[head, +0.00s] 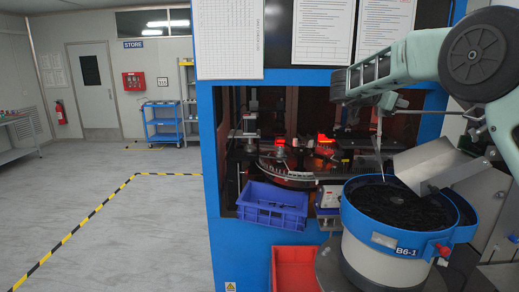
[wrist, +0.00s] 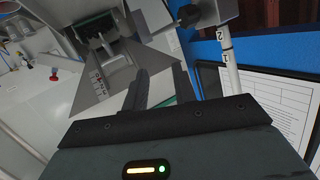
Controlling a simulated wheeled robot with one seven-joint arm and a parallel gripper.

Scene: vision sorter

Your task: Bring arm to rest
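My arm reaches in from the upper right of the head view. My gripper (head: 345,84) is at its left end, in front of the machine and above the blue-rimmed bowl feeder (head: 352,212) marked B6-1. In the wrist view, its two dark fingers (wrist: 160,84) stand apart with a gap between them. I see nothing held in the gap. The arm is raised and touches nothing that I can make out.
The blue-framed machine (head: 212,200) fills the middle, with papers (head: 325,32) on its upper front. A blue crate (head: 272,208) and a red bin (head: 295,270) sit at its front. A grey chute (head: 440,165) stands close below my arm. Open floor lies left.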

